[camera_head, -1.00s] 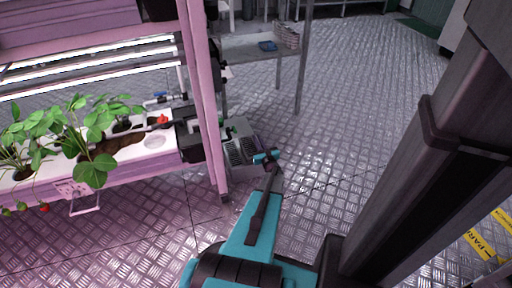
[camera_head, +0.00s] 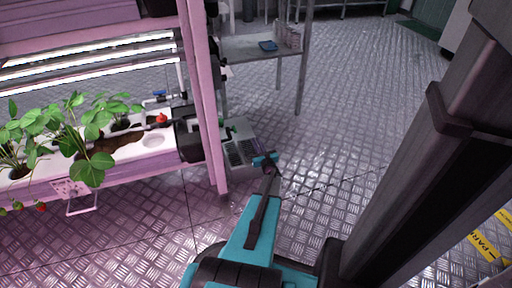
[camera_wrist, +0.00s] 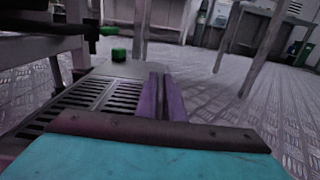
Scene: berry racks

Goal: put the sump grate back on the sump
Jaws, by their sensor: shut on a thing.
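The sump grate (camera_head: 237,153) is a dark slotted plate by the foot of the pink rack. It also shows in the wrist view (camera_wrist: 83,96), left of my fingers, with rows of dark slots. The sump (camera_head: 239,128) is a grey box behind it, and its pale top (camera_wrist: 125,68) shows in the wrist view beyond the slots. My gripper (camera_head: 265,158) is at the grate's right edge. In the wrist view its purple fingers (camera_wrist: 166,97) are close together and shut on the grate. The gripped edge is hidden. I cannot tell whether the grate rests on the sump.
The pink rack (camera_head: 211,120) stands close on the left, with strawberry plants in a white trough (camera_head: 130,148). A metal table (camera_head: 262,47) is behind.

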